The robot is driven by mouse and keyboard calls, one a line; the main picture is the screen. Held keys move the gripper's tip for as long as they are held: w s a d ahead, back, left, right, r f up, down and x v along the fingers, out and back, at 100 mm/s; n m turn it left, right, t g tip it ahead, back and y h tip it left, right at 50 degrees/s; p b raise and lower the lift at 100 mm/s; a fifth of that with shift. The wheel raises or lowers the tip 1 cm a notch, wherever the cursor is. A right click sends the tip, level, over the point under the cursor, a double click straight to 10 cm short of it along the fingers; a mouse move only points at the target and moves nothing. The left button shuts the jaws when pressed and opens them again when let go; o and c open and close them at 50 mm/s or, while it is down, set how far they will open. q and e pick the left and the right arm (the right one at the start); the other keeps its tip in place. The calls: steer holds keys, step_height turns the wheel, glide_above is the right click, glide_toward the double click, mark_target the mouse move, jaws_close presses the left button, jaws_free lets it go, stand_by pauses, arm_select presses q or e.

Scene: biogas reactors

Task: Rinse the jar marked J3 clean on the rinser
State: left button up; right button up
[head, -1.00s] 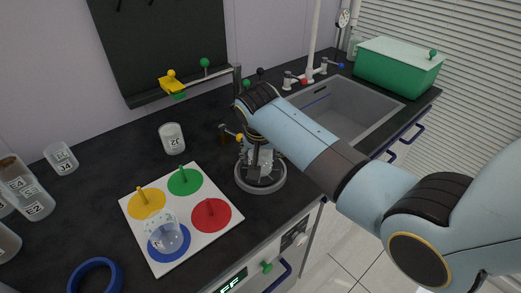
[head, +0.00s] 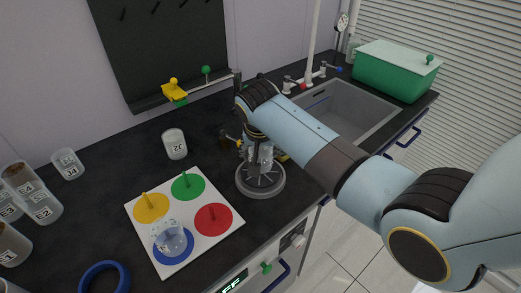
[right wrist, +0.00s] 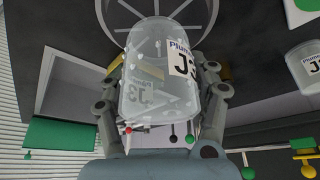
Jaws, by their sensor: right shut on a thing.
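In the head view my right gripper (head: 258,155) is over the rinser (head: 262,190), a grey round base with spokes on the counter. The rinser's spoked ring also shows behind the jar in the right wrist view (right wrist: 207,28). Gripper and arm hide much of the jar in the head view; I cannot tell whether it touches the rinser. My left gripper is not in view.
A white board (head: 200,250) with coloured discs and pegs lies left of the rinser; a clear vessel (head: 172,238) stands on its blue disc. Another jar (head: 174,144) stands behind. Several jars are far left. The sink (head: 345,120) and green box (head: 398,70) are right.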

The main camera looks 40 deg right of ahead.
steer(key=shift+w+r+p, duration=0.1)
steer(key=shift+r+p, duration=2.4)
steer(key=shift+r, duration=0.45)
steer(key=shift+f, duration=0.1)
